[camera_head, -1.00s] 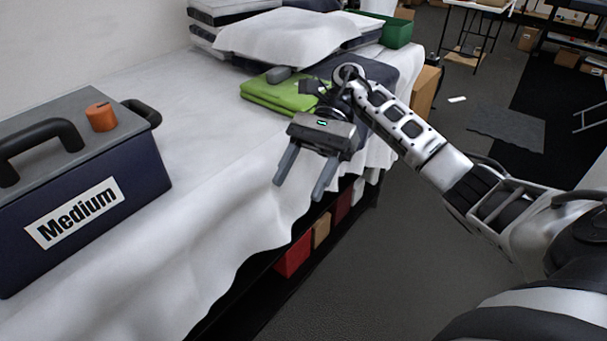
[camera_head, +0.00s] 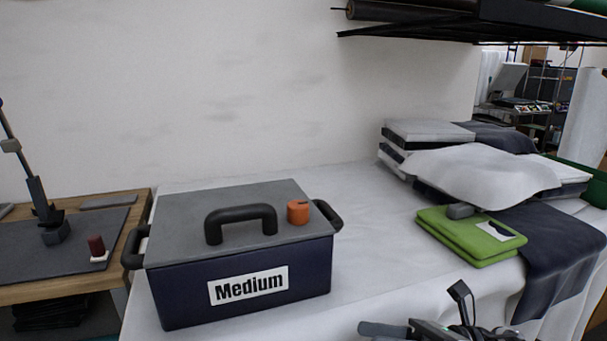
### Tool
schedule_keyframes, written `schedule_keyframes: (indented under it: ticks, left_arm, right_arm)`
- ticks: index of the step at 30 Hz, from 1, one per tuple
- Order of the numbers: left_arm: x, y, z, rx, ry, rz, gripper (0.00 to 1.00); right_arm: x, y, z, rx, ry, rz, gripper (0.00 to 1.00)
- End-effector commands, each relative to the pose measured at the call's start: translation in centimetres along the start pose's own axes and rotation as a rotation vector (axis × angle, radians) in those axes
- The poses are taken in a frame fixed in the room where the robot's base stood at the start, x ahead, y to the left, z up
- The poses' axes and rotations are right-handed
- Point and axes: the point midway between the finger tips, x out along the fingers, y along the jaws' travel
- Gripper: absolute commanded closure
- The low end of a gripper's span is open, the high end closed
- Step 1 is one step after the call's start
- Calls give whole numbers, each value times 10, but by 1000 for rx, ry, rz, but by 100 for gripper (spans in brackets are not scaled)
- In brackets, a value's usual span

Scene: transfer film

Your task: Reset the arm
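My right gripper (camera_head: 425,329) shows only partly at the bottom edge of the head view, right of centre, in front of the white-covered table (camera_head: 375,215). One grey finger points left; the rest is cut off by the frame, so its opening cannot be judged. I see nothing held in the visible part. My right arm is mostly out of view. My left arm and gripper are not in view.
A dark blue box labelled "Medium" (camera_head: 190,292) with a grey lid and orange knob (camera_head: 298,212) stands on the table. A wooden table (camera_head: 60,290) is at left; a black shelf (camera_head: 430,28) hangs above.

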Motion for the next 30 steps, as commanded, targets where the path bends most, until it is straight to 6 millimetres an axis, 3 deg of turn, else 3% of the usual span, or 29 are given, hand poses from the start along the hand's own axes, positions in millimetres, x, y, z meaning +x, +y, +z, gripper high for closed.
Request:
schedule_keyframes:
  ticks: [3, 5, 8, 11, 15, 18, 21, 30]
  left_arm:
    - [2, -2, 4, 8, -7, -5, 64]
    - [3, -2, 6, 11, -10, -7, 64]
    - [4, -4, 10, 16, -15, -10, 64]
    - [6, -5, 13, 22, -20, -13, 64]
    - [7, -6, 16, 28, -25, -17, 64]
    - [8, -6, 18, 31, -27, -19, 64]
    - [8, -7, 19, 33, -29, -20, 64]
    - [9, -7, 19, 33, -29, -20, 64]
  right_arm:
    - [7, -14, -5, 406, -385, -94, 44]
    - [-1, -26, -12, 631, -580, -139, 44]
    - [-24, -46, -41, 1028, -904, -208, 44]
    - [-51, -60, -94, 1431, -1225, -271, 44]
    - [-76, -55, -178, 1891, -1600, -342, 44]
    - [-82, -43, -219, 2091, -1770, -377, 44]
    - [-83, -34, -243, 2201, -1867, -401, 44]
    - [-84, -30, -253, 2246, -1908, -412, 44]
